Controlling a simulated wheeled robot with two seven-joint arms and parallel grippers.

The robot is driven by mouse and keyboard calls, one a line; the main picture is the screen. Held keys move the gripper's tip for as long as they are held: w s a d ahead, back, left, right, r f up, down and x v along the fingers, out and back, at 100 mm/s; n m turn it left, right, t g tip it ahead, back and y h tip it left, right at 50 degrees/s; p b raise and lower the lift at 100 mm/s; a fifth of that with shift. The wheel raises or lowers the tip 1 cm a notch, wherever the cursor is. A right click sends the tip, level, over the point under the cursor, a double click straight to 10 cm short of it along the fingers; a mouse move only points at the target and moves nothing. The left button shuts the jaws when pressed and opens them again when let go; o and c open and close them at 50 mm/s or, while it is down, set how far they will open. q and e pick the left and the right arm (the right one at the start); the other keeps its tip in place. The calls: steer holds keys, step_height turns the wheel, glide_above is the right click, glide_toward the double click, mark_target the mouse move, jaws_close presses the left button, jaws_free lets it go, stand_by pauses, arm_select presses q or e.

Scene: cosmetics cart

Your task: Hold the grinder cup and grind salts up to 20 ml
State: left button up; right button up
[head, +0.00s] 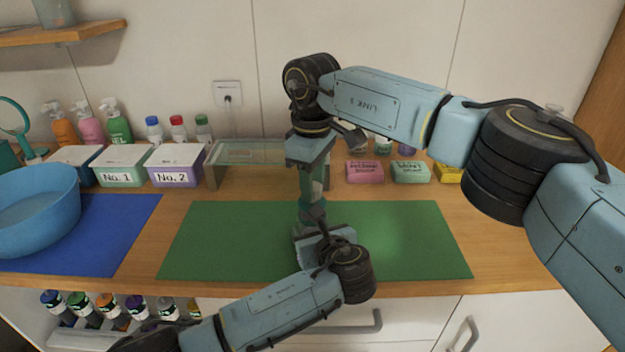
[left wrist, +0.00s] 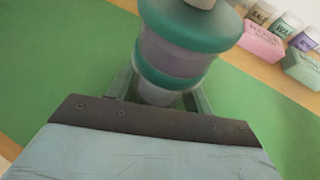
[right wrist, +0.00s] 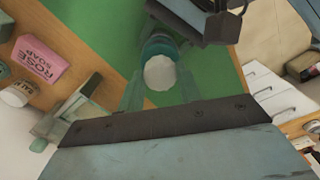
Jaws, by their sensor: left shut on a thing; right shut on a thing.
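The grinder (head: 312,213) stands upright over the green mat, with teal bands around a translucent grey body in the left wrist view (left wrist: 178,55). My left gripper (head: 315,232) is shut on its lower part, the cup; the fingers sit on either side of it in the left wrist view (left wrist: 160,97). My right gripper (head: 312,180) comes from above and is shut on the grinder's top. The right wrist view shows the round white top (right wrist: 160,73) between the fingers. The cup is largely hidden, and I cannot read any salt level.
The green mat (head: 220,245) is mostly clear around the grinder. A blue basin (head: 40,215) stands on a blue mat (head: 115,235) at left. Boxes No. 1 (head: 122,179) and No. 2 (head: 172,179), a glass shelf (head: 250,153) and soap boxes (head: 365,172) line the back.

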steer(key=shift+m, duration=0.6)
steer(key=o, duration=1)
step_height(320, 180, up, 12)
